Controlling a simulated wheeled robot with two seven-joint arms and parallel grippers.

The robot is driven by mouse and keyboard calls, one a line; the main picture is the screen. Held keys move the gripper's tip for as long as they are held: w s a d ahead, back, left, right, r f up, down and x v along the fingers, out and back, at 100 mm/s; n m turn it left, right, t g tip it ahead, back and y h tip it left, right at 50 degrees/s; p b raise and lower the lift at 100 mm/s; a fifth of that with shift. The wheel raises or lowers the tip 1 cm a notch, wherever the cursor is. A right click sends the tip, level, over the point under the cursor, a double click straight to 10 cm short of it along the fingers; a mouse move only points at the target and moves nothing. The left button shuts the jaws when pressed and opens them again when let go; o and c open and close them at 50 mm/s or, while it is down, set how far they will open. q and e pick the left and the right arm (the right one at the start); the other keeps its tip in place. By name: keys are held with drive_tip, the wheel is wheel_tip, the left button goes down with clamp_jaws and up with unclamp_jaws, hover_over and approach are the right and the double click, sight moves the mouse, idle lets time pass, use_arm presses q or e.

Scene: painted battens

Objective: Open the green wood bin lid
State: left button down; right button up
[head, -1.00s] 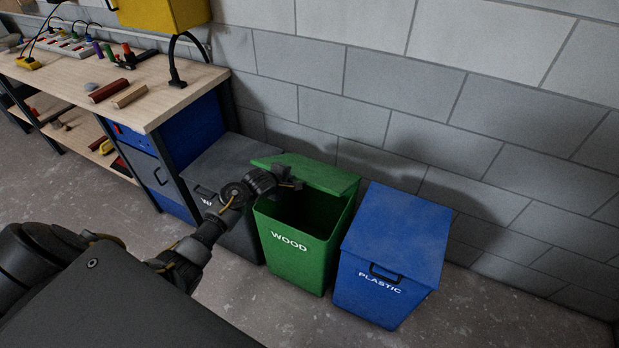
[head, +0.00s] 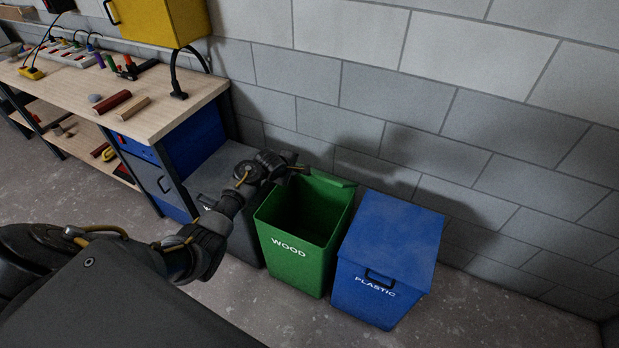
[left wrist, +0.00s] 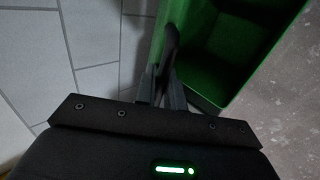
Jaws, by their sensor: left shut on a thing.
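The green wood bin (head: 293,258) stands on the floor between a grey bin and a blue bin, with its front marked WOOD. Its green lid (head: 332,180) is swung up at the back and seen almost edge-on, so the dark inside of the bin shows. My left gripper (head: 298,169) is at the raised lid's upper edge. In the left wrist view my left gripper (left wrist: 160,88) is shut on the lid's black handle (left wrist: 173,45), with the bin's green opening (left wrist: 240,40) to the right. My right gripper is not in view.
The blue PLASTIC bin (head: 390,255) stands close on the right with its lid shut. The grey bin (head: 240,235) is close on the left, partly behind my arm. A workbench (head: 150,112) is at the left. A block wall (head: 450,110) rises behind the bins.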

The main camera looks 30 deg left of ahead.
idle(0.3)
use_arm(q)
drive_tip(key=w+r+g, duration=0.1)
drive_tip(key=w+r, duration=0.4)
drive_tip(key=w, duration=0.1)
drive_tip(key=shift+w+g+p, duration=0.15)
drive_tip(key=shift+g+p, duration=0.15)
drive_tip(key=shift+p, duration=0.05)
drive_tip(key=shift+a, duration=0.1)
drive_tip(key=w+r+g+b, duration=0.1)
drive_tip(key=w+r+b, duration=0.2)
drive_tip(key=w+b, duration=0.4)
drive_tip(key=b, duration=0.5)
drive_tip(key=shift+r+g, duration=0.3)
drive_tip(key=shift+r, duration=0.05)
drive_tip(key=shift+a, duration=0.1)
